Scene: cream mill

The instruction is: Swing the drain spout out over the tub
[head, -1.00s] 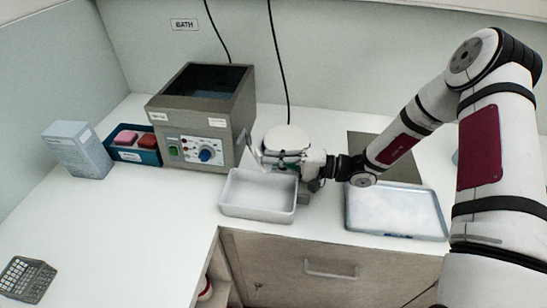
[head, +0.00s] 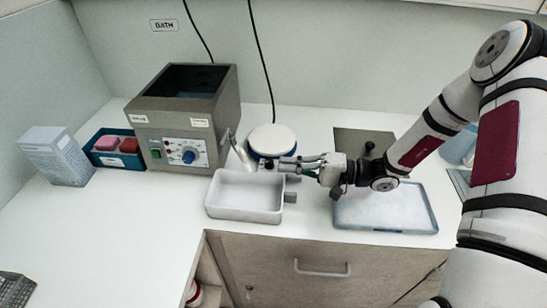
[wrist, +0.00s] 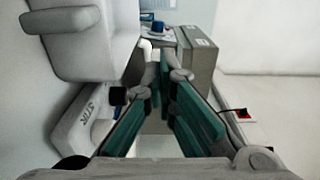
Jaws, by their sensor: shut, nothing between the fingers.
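The drain spout (head: 241,155) is a pale bent pipe at the lower right side of the grey bath (head: 190,110). Its lower end is close to the back edge of the white tub (head: 245,212); I cannot tell whether it is over the tub. In the wrist view a pale curved pipe (wrist: 147,47) shows beyond the fingertips, beside the bath (wrist: 199,58). My gripper (head: 264,165) is shut and empty, low behind the tub's back right corner and right of the spout. Its green-padded fingers (wrist: 160,80) also show in the wrist view, apart from the pipe.
A round white-topped stirrer (head: 271,139) stands just behind my gripper. A shallow tray (head: 385,222) lies right of the tub. A blue box with sponge-like blocks (head: 115,160) and a carton (head: 58,157) stand left.

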